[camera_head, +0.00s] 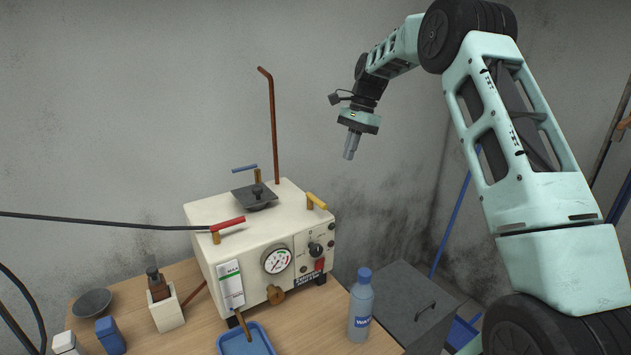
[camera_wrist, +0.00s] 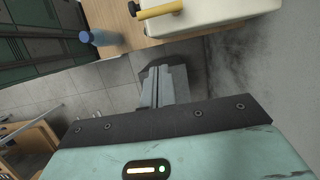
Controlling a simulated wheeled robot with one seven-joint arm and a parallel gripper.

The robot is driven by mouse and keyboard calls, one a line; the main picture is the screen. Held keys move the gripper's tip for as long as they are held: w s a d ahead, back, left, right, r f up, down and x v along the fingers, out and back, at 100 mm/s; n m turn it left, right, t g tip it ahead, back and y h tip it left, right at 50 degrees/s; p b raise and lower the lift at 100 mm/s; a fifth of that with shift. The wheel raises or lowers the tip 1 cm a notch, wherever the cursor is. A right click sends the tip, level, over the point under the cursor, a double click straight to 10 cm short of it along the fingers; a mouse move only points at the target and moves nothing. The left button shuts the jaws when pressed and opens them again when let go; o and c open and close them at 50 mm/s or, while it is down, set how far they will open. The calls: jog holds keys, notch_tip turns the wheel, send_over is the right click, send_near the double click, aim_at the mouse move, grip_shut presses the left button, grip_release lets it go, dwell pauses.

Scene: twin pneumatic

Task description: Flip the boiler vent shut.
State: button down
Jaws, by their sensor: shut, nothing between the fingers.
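The boiler (camera_head: 240,262) is a cream box with a gauge (camera_head: 277,260) on its front. Its top carries a red-handled lever (camera_head: 229,223), a blue-handled lever (camera_head: 245,168), a yellow-handled lever (camera_head: 316,201) and a dark square pan (camera_head: 254,196). I cannot tell which part is the vent. My gripper (camera_head: 348,157) is shut and empty, pointing down in the air above and right of the boiler. In the wrist view, the gripper (camera_wrist: 152,82) is apart from the yellow lever (camera_wrist: 158,11) and the boiler's edge (camera_wrist: 225,18).
A thin brown pipe (camera_head: 272,130) rises behind the boiler. A black hose (camera_head: 110,222) runs in from the left towards the red lever. A water bottle (camera_head: 361,308) and a blue tray (camera_head: 262,343) stand in front on the wooden table (camera_head: 195,325). A grey box (camera_head: 408,300) is at right.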

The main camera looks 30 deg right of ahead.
jog(key=shift+f, duration=0.1)
jog(key=shift+s+a+f+p, duration=0.1)
jog(key=shift+a+f+p, duration=0.95)
jog(key=shift+f, duration=0.65)
jog(key=shift+s+a+f+p, duration=0.1)
jog(key=shift+a+f+p, duration=0.8)
jog(key=shift+a+f, duration=0.6)
jog(key=shift+a+f+p, duration=0.95)
jog(key=shift+f, duration=0.95)
